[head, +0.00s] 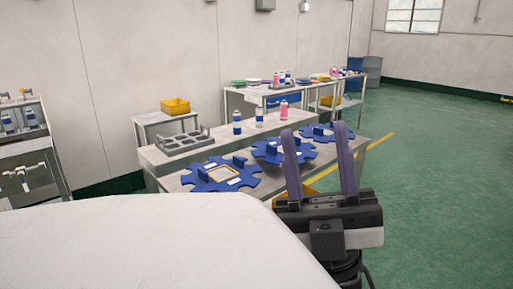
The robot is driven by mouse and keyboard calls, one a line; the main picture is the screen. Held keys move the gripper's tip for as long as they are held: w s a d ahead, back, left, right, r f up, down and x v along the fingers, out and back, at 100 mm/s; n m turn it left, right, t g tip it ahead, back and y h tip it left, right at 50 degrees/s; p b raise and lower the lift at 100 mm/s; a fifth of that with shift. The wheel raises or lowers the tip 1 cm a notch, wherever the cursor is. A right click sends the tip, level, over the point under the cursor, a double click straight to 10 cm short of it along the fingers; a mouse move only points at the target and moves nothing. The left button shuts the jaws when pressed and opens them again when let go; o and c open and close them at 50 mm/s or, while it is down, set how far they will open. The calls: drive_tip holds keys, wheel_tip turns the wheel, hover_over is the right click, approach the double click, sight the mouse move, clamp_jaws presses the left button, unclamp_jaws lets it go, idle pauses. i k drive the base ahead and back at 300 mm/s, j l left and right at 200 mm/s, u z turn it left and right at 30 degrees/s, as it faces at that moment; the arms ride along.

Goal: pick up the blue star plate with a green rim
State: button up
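Three blue star-shaped plates lie in a row on the near workbench. The left star plate (195,186) has an orange rim around its pale square middle. The middle star plate (268,154) and the right star plate (316,133) show white marks, but I cannot make out a green rim on either. My gripper (314,131) is in the right of the view, its two long fingers upright and well apart, with nothing between them. The fingers stand in front of parts of the middle and right plates.
A grey rack (184,142), bottles (237,124) and a pink can (284,111) stand on the raised back shelf. A yellow bin (175,106) sits on a side table. Another bench stands behind. Green floor (440,190) is clear at right.

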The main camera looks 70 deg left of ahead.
sight(315, 130)
drive_tip(key=i+j+u, duration=0.1)
drive_tip(key=u, duration=1.25)
drive_tip(key=i+l+u, duration=0.1)
drive_tip(key=i+u, duration=0.25)
drive_tip(key=i+l+u, duration=0.1)
drive_tip(key=u, duration=0.2)
drive_tip(key=i+l+u, duration=0.2)
drive_tip(key=u, duration=0.15)
drive_tip(key=i+l+u, duration=0.2)
drive_tip(key=i+l, duration=0.15)
drive_tip(key=l, duration=0.3)
drive_tip(key=i+l+u, duration=0.15)
drive_tip(key=l, duration=0.2)
